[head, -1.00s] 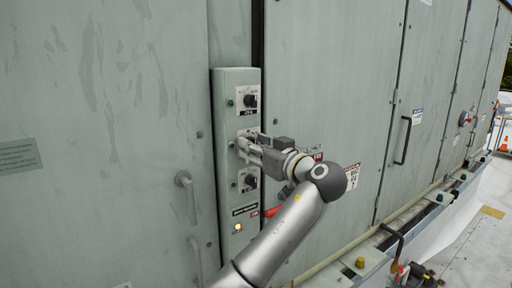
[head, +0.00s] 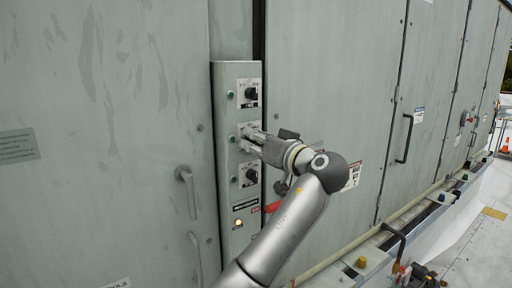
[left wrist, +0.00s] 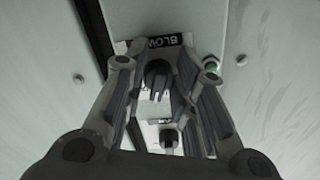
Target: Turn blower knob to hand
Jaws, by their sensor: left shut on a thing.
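A narrow grey control panel (head: 226,160) stands upright on the unit wall, with black knobs on white plates in a column. The blower knob (left wrist: 158,74) shows in the left wrist view under a black label (left wrist: 172,42) reading "BLOW", partly cut off by the fingers. Its grip bar runs nearly up and down in that view. My left gripper (head: 247,140) is at the middle plate in the head view and hides that knob there. In the left wrist view, its fingers (left wrist: 157,88) stand on both sides of the knob, shut on it. My right gripper is not in view.
Another knob (head: 251,93) sits above the gripper and one (head: 249,176) below it. Green lamps and a lit yellow lamp (head: 238,223) are on the panel. A door handle (head: 186,190) juts out at left. Pipes and valves (head: 395,245) lie low at right.

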